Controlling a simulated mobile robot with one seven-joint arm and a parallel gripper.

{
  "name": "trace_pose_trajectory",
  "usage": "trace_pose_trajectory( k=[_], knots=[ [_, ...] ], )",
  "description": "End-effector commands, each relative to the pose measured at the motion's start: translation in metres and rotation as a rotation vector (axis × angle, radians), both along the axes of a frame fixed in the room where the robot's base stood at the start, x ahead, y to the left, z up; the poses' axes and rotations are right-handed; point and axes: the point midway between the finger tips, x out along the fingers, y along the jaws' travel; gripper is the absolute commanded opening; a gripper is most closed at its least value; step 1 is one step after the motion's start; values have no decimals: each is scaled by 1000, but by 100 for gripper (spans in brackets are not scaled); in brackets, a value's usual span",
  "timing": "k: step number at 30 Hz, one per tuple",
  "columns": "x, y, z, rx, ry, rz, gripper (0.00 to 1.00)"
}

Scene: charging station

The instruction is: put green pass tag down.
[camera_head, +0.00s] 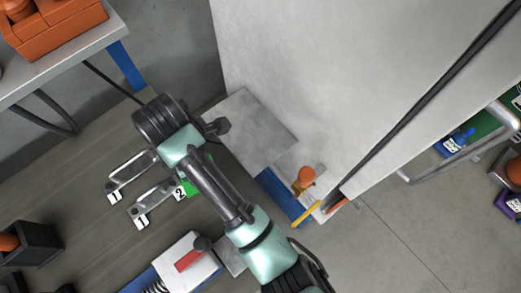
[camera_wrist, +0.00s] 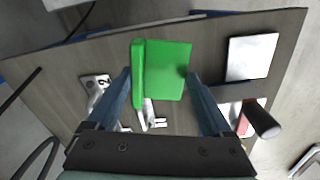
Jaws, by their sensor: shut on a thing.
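The green pass tag (camera_wrist: 168,72) is a flat bright green card with a raised edge along its left side. In the wrist view it lies between the two fingers of my gripper (camera_wrist: 160,75), which is shut on it, over the dark wooden tabletop (camera_wrist: 60,80). I cannot tell whether the tag touches the table. In the head view my arm covers the gripper and most of the tag; a green patch (camera_head: 191,186) shows beside my arm.
Metal pieces with number labels lie on the table (camera_head: 70,190), one at the left (camera_head: 133,172), another nearer (camera_head: 152,206). A white block with a red part (camera_head: 188,262) stands at the front. A dark bin (camera_head: 35,245) is at left. A tall grey panel (camera_head: 300,80) rises behind.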

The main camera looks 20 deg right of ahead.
Motion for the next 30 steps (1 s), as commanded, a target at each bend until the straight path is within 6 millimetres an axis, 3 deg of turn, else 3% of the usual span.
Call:
trace_pose_trajectory(
  k=[1,9,16,20,30],
  knots=[
    [1,3,-12,-3,-2,98,32],
    [-2,15,-31,-13,5,519,32],
    [0,13,-34,-14,8,640,32],
    [10,-11,-34,-15,8,639,32],
    [45,-97,-35,-15,8,637,32]
  ],
)
